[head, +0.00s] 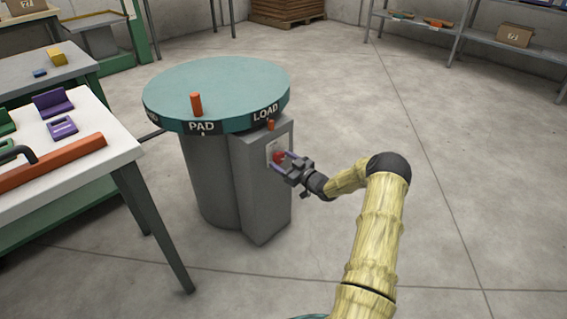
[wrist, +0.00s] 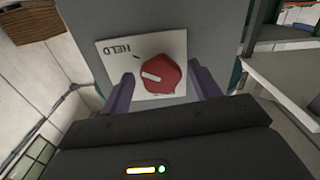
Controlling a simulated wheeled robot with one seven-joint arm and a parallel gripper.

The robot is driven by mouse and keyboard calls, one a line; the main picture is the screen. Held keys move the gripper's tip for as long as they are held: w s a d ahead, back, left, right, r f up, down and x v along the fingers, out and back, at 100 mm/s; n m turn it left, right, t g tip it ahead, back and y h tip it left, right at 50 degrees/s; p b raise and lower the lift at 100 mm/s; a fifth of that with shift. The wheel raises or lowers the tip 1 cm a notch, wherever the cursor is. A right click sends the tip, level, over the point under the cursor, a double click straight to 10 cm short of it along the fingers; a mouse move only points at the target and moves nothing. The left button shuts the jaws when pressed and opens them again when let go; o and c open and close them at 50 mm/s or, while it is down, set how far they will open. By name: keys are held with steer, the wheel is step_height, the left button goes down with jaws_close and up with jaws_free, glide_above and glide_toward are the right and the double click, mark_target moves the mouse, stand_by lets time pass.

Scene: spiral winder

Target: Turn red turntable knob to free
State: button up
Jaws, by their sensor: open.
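The red knob (wrist: 162,76) sits on a white plate (wrist: 115,58) on the side of the grey control box (head: 262,195). In the wrist view a white mark on the knob points to the upper left, and the word HELD shows upside down on the plate. Any other label is hidden. My gripper (head: 281,160) is open at the knob, with one purple finger on each side of it. The fingertips also show in the wrist view (wrist: 159,88), apart from the knob. The teal turntable (head: 215,85) above carries PAD and LOAD labels and an orange peg (head: 196,104).
A white table (head: 75,140) with an orange bar (head: 50,163) and purple parts stands at the left. Shelves (head: 470,35) and a pallet stack (head: 287,10) stand at the back. The floor to the right is clear.

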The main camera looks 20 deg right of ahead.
steer(key=c, duration=1)
steer(key=shift+o, duration=0.2)
